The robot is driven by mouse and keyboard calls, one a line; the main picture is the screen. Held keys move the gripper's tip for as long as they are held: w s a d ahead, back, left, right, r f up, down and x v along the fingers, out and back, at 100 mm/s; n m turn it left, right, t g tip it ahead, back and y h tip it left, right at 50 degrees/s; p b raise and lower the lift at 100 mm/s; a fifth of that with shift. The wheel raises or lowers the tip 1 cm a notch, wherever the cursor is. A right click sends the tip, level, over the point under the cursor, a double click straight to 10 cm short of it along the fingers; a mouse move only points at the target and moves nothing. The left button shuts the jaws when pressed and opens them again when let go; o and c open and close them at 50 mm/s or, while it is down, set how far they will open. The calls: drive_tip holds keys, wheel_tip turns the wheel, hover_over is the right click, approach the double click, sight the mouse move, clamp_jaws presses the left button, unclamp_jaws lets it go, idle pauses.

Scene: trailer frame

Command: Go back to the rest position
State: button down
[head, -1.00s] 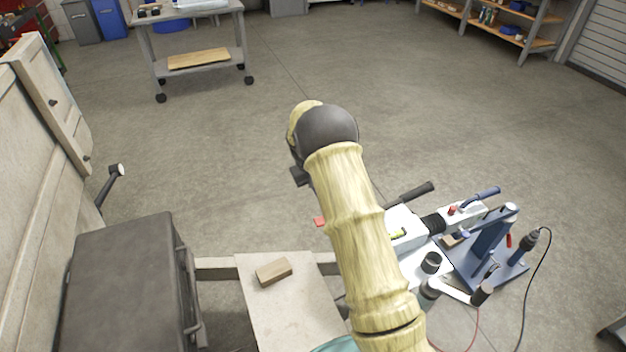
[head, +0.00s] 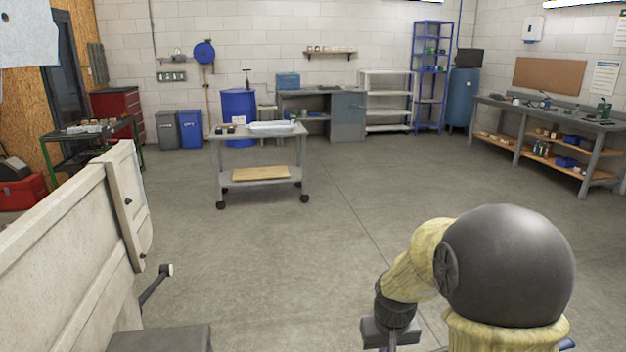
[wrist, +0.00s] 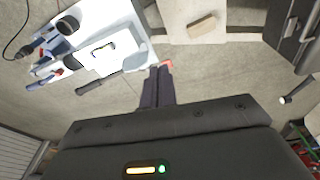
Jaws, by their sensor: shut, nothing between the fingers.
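My gripper (wrist: 158,86) shows in the wrist view as dark fingers close together, with nothing held between them. It hangs over open floor, apart from the trailer parts. In the head view my arm, pale yellow with a dark round joint, fills the lower right. The gripper's fingertips are cut off or hidden there.
The wrist view shows a wooden block (wrist: 202,24) on a pale board, a white panel (wrist: 85,30) with tools, and a dark box (wrist: 290,22). In the head view, the trailer wall (head: 70,235) stands left, a wheeled cart (head: 258,178) stands ahead, and open floor lies between.

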drive_tip(key=s+r, duration=0.2)
drive_tip(key=s, duration=1.1)
wheel_tip(320, 180, up, 17)
drive_tip(key=p, duration=1.7)
drive_tip(key=shift+w+r+m+t+p, duration=0.15)
drive_tip(key=shift+w+m+t+p, duration=0.15)
drive_tip(key=shift+t, duration=0.1)
